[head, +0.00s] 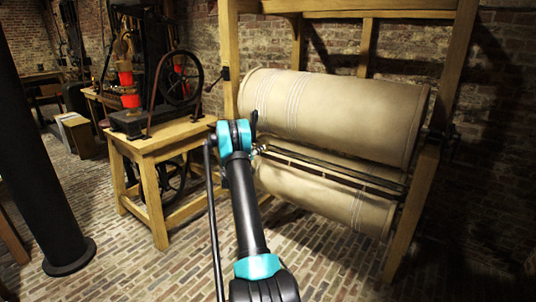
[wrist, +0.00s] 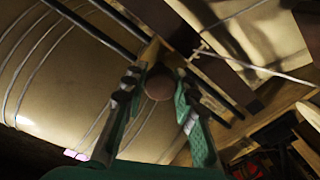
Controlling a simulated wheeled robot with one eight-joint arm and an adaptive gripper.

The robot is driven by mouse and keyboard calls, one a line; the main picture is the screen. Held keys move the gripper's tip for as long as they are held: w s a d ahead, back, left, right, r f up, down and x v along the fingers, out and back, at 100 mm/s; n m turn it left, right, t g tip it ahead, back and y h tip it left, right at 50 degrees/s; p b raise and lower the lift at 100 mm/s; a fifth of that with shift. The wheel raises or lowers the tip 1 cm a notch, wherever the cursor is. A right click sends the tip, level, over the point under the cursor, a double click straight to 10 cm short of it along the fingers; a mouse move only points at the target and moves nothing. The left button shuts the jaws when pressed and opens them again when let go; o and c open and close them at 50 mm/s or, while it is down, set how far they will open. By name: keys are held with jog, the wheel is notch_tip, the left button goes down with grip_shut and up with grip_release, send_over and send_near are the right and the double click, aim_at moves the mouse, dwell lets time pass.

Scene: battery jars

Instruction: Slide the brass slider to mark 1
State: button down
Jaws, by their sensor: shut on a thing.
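In the wrist view my gripper (wrist: 158,78) has its two green and black fingers on either side of a round, dull brown knob, which looks like the grip of the brass slider (wrist: 159,87). The fingers are shut on it. Dark parallel rods (wrist: 97,31) run past behind the knob. In the head view my arm's teal wrist joint hides most of the gripper and the slider. A small brassy bit (head: 262,149) shows just right of the wrist, at the left end of the dark rods (head: 335,167). I cannot make out any marks.
Two large cream cloth rollers (head: 335,112) sit above and below the rods in a wooden frame (head: 429,190). A wooden bench (head: 158,140) with a wheeled machine stands left. A black column (head: 40,165) is at far left. Brick floor (head: 130,262) in front is clear.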

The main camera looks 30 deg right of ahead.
jog(key=shift+w+a, duration=0.3)
jog(key=shift+w, duration=0.3)
jog(key=shift+w+a, duration=0.25)
jog(key=shift+w, duration=0.35)
jog(key=c, duration=1.2)
grip_release()
jog(key=shift+o, duration=0.2)
jog(key=v, duration=1.2)
jog(key=shift+s+r, duration=0.1)
